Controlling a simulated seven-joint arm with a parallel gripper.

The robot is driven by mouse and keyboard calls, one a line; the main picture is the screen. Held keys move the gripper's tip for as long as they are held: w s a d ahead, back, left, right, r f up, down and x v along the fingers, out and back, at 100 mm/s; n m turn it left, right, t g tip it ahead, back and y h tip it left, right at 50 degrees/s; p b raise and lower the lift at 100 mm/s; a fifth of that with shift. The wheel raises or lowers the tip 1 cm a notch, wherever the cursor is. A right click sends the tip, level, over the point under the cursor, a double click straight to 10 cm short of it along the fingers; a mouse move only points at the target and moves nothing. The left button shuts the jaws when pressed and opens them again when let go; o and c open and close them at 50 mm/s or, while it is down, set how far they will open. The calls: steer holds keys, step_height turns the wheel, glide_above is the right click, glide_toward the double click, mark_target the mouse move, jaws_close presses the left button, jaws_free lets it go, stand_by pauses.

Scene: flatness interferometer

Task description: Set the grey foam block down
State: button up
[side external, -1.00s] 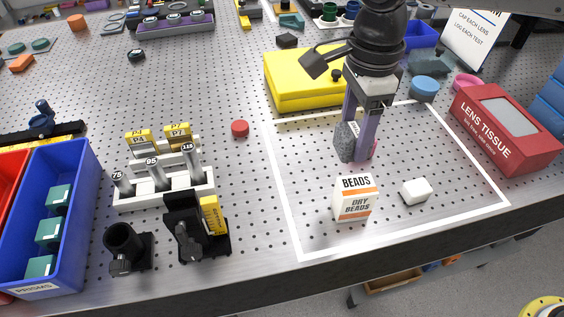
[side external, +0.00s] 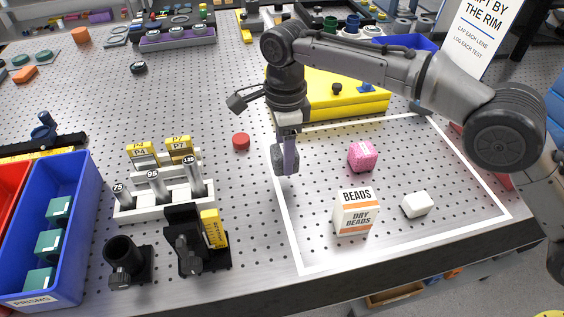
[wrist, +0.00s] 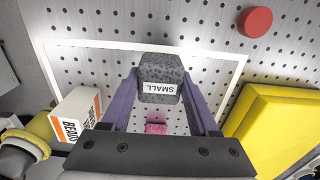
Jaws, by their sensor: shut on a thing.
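The grey foam block (wrist: 160,72), speckled and with a white label reading SMALL, is held between the purple fingers of my gripper (wrist: 160,85). In the side view the block (side external: 279,160) hangs from my gripper (side external: 286,160) near the left line of the white-outlined area (side external: 284,219). I cannot tell exactly how high it is above the perforated table. My gripper is shut on it, and my arm hides part of the yellow case behind.
Inside the outline are a pink block (side external: 362,155), a BEADS box (side external: 355,212) and a white block (side external: 417,204). A yellow case (side external: 340,105) lies behind. A red disc (side external: 241,141) lies left of the outline. The table between that disc and the BEADS box is mostly clear.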

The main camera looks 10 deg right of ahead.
mark_target(282, 148)
steer(key=shift+w+a+f, duration=0.2)
steer(key=shift+f, duration=1.7)
steer(key=shift+f, duration=0.1)
steer(key=o, duration=1.3)
step_height(282, 148, up, 7)
steer(key=shift+w+f, duration=0.1)
steer(key=shift+r, duration=0.5)
